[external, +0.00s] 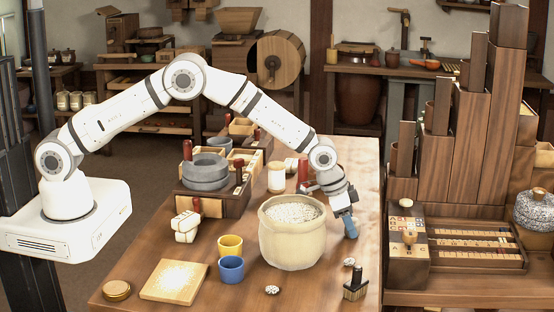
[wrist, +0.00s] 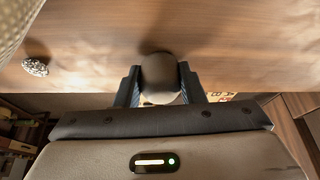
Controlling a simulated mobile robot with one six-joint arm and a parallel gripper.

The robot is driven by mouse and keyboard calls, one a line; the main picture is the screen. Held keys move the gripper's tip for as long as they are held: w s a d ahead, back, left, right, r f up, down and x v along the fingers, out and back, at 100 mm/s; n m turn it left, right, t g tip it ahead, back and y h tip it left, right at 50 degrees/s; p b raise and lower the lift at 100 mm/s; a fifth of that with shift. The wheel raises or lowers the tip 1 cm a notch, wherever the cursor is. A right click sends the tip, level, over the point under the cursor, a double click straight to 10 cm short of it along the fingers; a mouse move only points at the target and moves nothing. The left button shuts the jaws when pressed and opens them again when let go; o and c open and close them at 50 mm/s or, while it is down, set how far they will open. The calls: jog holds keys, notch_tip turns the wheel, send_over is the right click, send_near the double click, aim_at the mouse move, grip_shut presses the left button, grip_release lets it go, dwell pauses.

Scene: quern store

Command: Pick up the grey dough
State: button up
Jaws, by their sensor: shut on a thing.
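The grey dough (wrist: 160,75) is a smooth, rounded grey-brown lump in the wrist view. It sits between the two dark fingers of my gripper (wrist: 160,88), which are shut on it from both sides. In the external view my gripper (external: 350,228) points down at the table's right side, just right of the large cream pot.
The cream pot (external: 292,245), filled with pale grains, stands close left of my gripper. Speckled pebbles (external: 349,262) and a dark stamp (external: 356,284) lie nearer the front. Yellow (external: 230,246) and blue (external: 231,269) cups stand left. A stepped wooden cabinet (external: 460,130) rises right.

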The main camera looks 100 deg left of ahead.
jog(key=shift+c, duration=1)
